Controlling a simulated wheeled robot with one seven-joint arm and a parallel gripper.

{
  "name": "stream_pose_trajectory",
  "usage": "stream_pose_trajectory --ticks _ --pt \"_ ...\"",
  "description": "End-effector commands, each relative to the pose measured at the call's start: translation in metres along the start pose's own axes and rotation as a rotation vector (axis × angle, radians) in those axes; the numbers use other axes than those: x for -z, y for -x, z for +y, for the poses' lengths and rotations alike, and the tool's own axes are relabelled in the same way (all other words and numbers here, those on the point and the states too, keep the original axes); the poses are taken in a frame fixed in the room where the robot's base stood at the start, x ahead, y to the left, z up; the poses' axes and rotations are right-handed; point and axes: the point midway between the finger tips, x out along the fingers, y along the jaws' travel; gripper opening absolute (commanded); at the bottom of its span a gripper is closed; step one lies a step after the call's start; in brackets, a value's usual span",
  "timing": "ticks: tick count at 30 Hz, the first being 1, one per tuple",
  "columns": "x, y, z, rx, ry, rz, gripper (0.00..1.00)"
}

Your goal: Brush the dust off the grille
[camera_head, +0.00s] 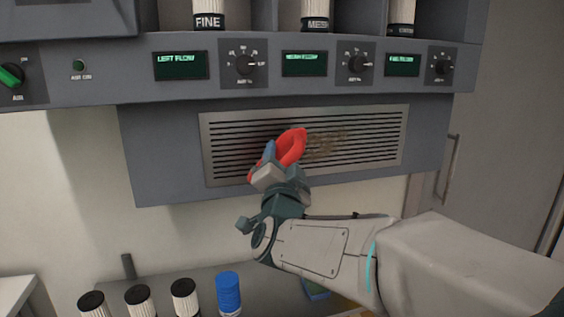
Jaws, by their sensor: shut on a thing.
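The grille (385,150) is a pale metal frame with dark horizontal slots, set in the grey panel under the controls. A brown dust patch (328,143) lies on its slats, right of the middle. My gripper (275,162) is in front of the grille's left-centre part, left of the dust. It is shut on a red object (292,146), perhaps the brush; no bristles can be made out. A small blue part (269,150) shows beside the red. My gripper hides some slats, and I cannot tell whether the red object touches the grille.
Above is a control strip (120,72) with knobs and green displays, and labelled canisters (315,15) stand over it. Below, several black-topped white canisters (140,300) and a blue one (228,294) stand on a shelf. A door handle (452,165) is at right.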

Motion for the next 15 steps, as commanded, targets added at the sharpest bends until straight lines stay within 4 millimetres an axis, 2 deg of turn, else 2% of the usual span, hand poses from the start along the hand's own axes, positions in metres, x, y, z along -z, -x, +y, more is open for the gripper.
stream_pose_trajectory --ticks 15 --pt "-0.0043 -0.0099 0.0001 0.000 0.000 0.000 0.36"
